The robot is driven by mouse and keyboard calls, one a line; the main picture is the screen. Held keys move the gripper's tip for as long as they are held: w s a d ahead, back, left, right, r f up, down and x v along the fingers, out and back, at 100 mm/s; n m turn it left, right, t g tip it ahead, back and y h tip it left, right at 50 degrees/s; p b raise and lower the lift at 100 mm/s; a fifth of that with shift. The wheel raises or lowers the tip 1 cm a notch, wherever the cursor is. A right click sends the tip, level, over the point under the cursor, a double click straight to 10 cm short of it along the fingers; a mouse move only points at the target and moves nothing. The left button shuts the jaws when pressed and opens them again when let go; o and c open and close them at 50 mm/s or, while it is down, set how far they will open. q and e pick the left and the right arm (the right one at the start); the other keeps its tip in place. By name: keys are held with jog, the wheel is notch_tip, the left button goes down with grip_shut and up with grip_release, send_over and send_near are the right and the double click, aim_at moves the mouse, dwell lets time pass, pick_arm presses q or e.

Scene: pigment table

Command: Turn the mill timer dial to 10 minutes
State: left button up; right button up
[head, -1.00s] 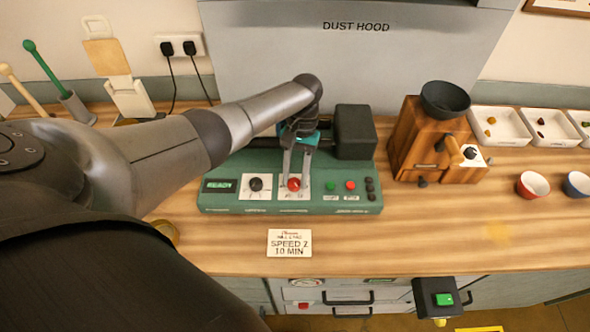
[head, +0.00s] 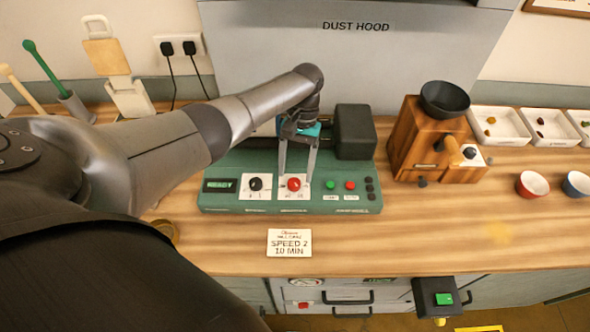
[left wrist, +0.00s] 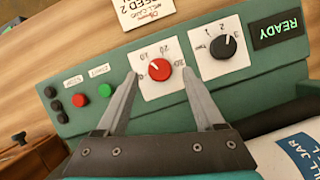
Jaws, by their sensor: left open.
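The red mill timer dial (head: 294,184) sits on a white plate on the green mill control panel (head: 222,200). It also shows in the left wrist view (left wrist: 159,71), with numbers printed around it. A small pale mark seems to lie at its upper-left edge there, toward the 10; its exact setting is hard to read. My left gripper (head: 296,177) is open, with one finger on each side of the dial and gaps between. In the wrist view the fingers (left wrist: 160,78) flank the dial. My right gripper is not in view.
A black speed dial (head: 256,184) and a READY display (head: 220,185) are left of the timer. Green (head: 330,185) and red (head: 350,185) buttons are right of it. A card (head: 289,243) reads SPEED 2, 10 MIN. A wooden grinder (head: 432,145) stands to the right.

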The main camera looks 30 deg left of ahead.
pick_arm(q)
jog(key=v, duration=1.3)
